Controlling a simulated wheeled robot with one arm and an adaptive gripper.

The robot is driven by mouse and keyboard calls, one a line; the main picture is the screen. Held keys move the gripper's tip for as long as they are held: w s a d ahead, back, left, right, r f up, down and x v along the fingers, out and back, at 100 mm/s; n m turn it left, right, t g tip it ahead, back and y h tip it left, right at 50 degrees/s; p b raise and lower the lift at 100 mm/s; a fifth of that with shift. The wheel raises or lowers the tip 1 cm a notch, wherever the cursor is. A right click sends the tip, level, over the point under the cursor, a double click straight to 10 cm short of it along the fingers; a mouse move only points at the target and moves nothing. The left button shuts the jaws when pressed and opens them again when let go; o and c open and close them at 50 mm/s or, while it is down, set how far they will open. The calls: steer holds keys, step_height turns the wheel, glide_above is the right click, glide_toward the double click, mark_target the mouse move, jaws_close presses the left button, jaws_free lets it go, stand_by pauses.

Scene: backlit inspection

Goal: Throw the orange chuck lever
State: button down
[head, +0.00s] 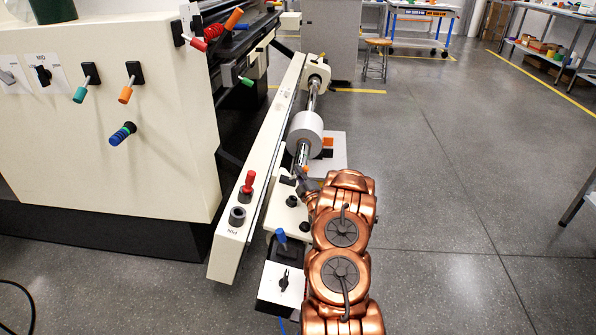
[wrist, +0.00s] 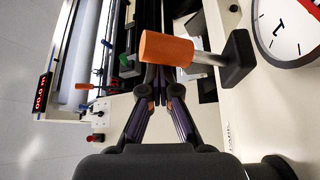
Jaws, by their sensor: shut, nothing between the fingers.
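The orange chuck lever shows large in the wrist view, with an orange cylindrical grip (wrist: 166,48), a short metal shaft and a black base at its right on a cream panel. My gripper (wrist: 158,76) is shut and empty, its fingertips at the lower edge of the grip and partly hidden behind it. I cannot tell whether they touch it. In the head view my gripper (head: 304,180) is small and partly hidden by my copper arm, beside the shaft below the white roll (head: 305,133). Orange patches show near there, but I cannot tell which is the lever.
A round dial (wrist: 287,25) stands right of the lever in the wrist view. A red-topped knob (head: 248,183) and a blue-topped switch (head: 281,237) are on the machine's near end. A cream cabinet (head: 170,150) with several coloured levers stands left. The floor (head: 460,190) at right is clear.

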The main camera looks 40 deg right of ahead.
steer(key=shift+s+d+f, duration=0.1)
steer(key=shift+s+d, duration=0.1)
steer(key=shift+d, duration=0.05)
steer(key=shift+a+r, duration=0.1)
steer(key=shift+r, duration=0.25)
steer(key=s+a+p, duration=0.1)
steer(key=s+a, duration=0.2)
steer(key=s+a+f+p, duration=0.1)
steer(key=s+a+p, duration=0.1)
steer(key=s+a, duration=0.1)
steer(key=shift+s+a+f, duration=0.15)
steer(key=shift+a+f, duration=0.05)
steer(key=shift+a, duration=0.3)
